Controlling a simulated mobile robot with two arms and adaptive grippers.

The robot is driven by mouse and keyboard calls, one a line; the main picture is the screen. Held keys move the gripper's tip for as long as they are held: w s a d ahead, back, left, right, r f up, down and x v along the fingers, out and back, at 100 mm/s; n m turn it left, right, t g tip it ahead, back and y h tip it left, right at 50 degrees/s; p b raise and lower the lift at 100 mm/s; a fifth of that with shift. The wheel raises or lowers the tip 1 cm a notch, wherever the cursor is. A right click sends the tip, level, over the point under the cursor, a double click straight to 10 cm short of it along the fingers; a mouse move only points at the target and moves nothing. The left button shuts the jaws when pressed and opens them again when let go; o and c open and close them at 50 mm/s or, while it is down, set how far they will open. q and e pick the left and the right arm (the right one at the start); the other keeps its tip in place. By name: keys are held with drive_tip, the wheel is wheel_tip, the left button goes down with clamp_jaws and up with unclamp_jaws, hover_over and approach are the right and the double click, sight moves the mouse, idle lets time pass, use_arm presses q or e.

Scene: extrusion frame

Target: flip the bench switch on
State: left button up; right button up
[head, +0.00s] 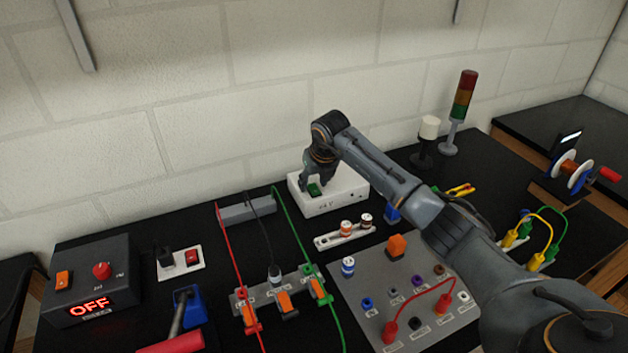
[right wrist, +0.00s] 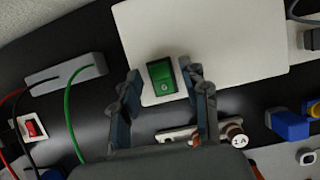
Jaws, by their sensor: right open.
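A green rocker switch (head: 314,190) is set in the top of a white box (head: 340,200) near the wall. In the right wrist view the green rocker (right wrist: 162,77) lies between and just beyond my fingertips, with a mark on its face. My right gripper (head: 319,181) is open and empty, pointing down over the switch; its fingers (right wrist: 163,76) stand apart on either side of the rocker in that view. Whether they touch it I cannot tell. A red rocker switch (head: 193,257) sits on a small white plate farther left. My left gripper is not in view.
A dark box (head: 92,280) with a red knob reads OFF at the left. Red and green cables run from a grey bar (head: 247,212) to a terminal block (head: 283,302). A grey socket panel (head: 400,300) lies under my right arm. A signal tower (head: 461,105) stands at the back.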

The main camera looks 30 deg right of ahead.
sight(315, 190)
drive_tip(key=shift+c, duration=0.2)
clamp_jaws()
drive_tip(key=shift+w+g+b, duration=0.25)
drive_tip(key=shift+g+b, duration=0.1)
drive_tip(key=shift+g, duration=0.55)
drive_tip(key=shift+w+g+b, duration=0.2)
drive_tip(key=shift+g+b, duration=0.5)
drive_tip(key=shift+g, duration=0.1)
drive_tip(key=shift+o, duration=0.2)
unclamp_jaws()
wheel_tip(315, 190, up, 12)
drive_tip(key=s, duration=0.1)
